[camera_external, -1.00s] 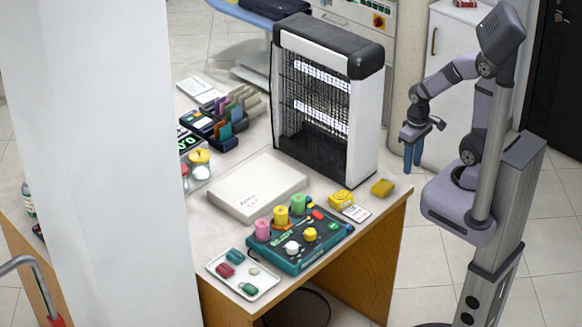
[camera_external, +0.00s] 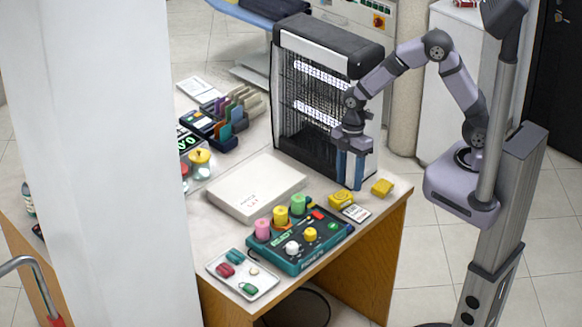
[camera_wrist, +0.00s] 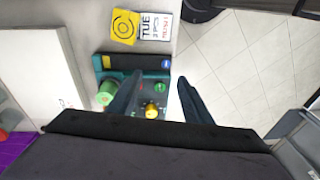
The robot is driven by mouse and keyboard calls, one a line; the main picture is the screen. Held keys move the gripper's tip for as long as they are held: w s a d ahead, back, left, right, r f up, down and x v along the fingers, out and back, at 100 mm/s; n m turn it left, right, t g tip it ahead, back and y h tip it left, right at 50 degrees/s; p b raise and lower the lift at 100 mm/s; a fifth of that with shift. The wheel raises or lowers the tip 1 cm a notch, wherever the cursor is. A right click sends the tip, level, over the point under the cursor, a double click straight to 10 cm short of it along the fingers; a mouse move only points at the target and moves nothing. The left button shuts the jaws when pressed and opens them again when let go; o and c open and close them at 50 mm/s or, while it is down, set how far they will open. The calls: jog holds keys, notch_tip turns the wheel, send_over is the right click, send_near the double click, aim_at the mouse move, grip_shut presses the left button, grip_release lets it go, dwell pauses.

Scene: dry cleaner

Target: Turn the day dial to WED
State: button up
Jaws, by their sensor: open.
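A teal tagging machine (camera_external: 301,264) sits near the table's front edge, with pink, yellow and green rolls along its back. On its top are a white knob (camera_external: 292,247) and a yellow knob (camera_external: 310,234); I cannot read day marks or tell which is the day dial. My gripper (camera_external: 350,187) is open and empty, pointing down above the table's right end, behind and right of the machine. In the wrist view, the yellow knob (camera_wrist: 151,111) shows between the blue fingers, with a green button (camera_wrist: 160,87) nearby. The left finger hides part of the machine.
A card reading TUE (camera_wrist: 153,26) lies beside a yellow tape-measure-like item (camera_wrist: 124,26). A yellow block (camera_external: 382,187) is at the table's right corner. A white box (camera_external: 250,187) lies behind the machine, a tray (camera_external: 232,288) to its left. A tall heater-like unit (camera_external: 310,150) stands behind.

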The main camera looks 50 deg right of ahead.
jog(key=w+a+f+n+b, duration=0.2)
jog(key=a+n+b, duration=0.1)
jog(key=a+n, duration=0.9)
jog(key=n+t+h+b, duration=0.1)
jog(key=n, duration=0.4)
send_over(293, 245)
jog(key=shift+r, duration=0.2)
jog(key=shift+f+p, duration=1.1)
jog(key=shift+f, duration=2.55)
jog(key=shift+c, duration=0.7)
jog(key=c, duration=0.9)
